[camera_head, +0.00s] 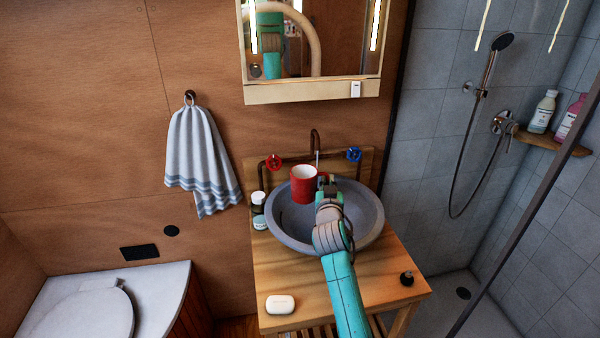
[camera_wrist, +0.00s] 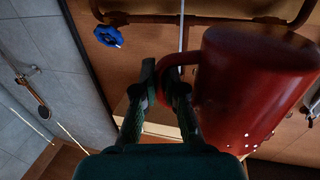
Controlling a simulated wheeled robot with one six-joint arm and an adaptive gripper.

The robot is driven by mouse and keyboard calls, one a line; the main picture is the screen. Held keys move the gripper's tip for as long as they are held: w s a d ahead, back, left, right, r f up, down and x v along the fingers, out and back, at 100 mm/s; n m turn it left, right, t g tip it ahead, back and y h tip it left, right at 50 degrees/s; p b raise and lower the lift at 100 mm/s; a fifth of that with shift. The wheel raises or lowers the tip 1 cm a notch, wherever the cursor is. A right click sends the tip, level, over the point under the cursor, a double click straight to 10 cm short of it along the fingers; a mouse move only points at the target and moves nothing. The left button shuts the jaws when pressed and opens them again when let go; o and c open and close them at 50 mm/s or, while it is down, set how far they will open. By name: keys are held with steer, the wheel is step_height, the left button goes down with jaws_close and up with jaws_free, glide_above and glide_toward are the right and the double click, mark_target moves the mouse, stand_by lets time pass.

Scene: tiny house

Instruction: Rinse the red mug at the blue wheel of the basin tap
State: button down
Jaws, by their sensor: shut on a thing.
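The red mug (camera_head: 303,190) is upright above the grey basin (camera_head: 283,228), its pale inside showing from above. My gripper (camera_head: 325,183) is shut on its handle, at the mug's right side. In the wrist view the mug (camera_wrist: 250,85) fills the right, and my fingertips (camera_wrist: 165,80) close around the handle. The copper tap (camera_head: 314,136) rises behind the mug. Its blue wheel (camera_head: 354,154) is right of the spout, apart from my gripper; it also shows in the wrist view (camera_wrist: 108,37). A thin pale vertical line shows below the spout; I cannot tell whether it is water.
The tap's red wheel (camera_head: 273,162) is to the left. Small bottles (camera_head: 258,210) stand left of the basin on the wooden counter (camera_head: 385,268). Soap (camera_head: 280,304) and a small dark bottle (camera_head: 407,278) are nearer the front. A mirror cabinet (camera_head: 312,92) hangs above.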

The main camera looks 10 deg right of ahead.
steer(key=shift+s+a+r, duration=0.1)
steer(key=shift+s+r, duration=1.3)
steer(key=shift+s, duration=0.3)
